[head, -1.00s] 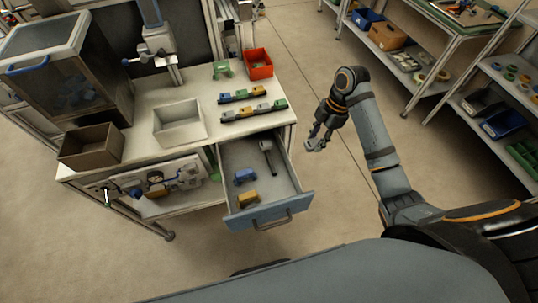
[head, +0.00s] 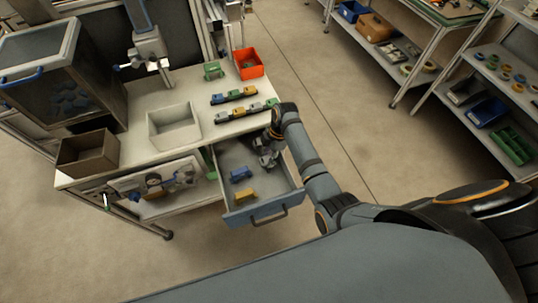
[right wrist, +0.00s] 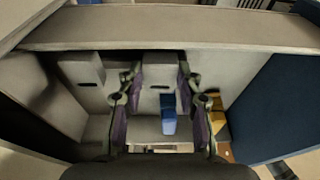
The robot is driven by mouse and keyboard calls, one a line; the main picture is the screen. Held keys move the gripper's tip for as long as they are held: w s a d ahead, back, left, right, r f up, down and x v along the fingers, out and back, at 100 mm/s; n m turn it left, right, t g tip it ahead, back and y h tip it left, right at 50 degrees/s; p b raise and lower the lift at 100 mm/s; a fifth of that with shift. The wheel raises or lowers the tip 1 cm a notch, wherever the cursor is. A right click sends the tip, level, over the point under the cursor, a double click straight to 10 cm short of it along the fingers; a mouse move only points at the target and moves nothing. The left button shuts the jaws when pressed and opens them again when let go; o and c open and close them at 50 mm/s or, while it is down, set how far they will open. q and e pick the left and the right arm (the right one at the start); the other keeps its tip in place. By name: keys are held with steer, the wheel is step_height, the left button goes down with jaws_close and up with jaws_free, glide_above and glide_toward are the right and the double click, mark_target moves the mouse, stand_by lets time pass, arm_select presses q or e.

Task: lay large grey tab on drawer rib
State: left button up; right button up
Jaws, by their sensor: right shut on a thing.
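My right gripper (head: 266,156) is inside the open drawer's outline, over its right side in the head view. In the right wrist view its purple-padded fingers (right wrist: 160,82) are shut on a grey tab (right wrist: 160,68) with a dark slot. The drawer (head: 270,210) has a blue front and a grey inside. A similar pale grey piece (right wrist: 82,66) stands to the left of the fingers in the right wrist view. The rib cannot be told apart clearly; the gripper hides that part in the head view. Whether the tab touches anything below is unclear. My left gripper is out of view.
A blue block (head: 240,174) and a yellow block (head: 245,195) lie in the drawer, near the gripper. On the worktop are a white tray (head: 174,137), a red bin (head: 249,72), rows of coloured blocks (head: 234,96) and a brown box (head: 88,168).

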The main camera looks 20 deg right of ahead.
steer(key=shift+d+f, duration=0.1)
steer(key=o, duration=0.8)
steer(key=b+v, duration=0.1)
steer(key=v, duration=1.1)
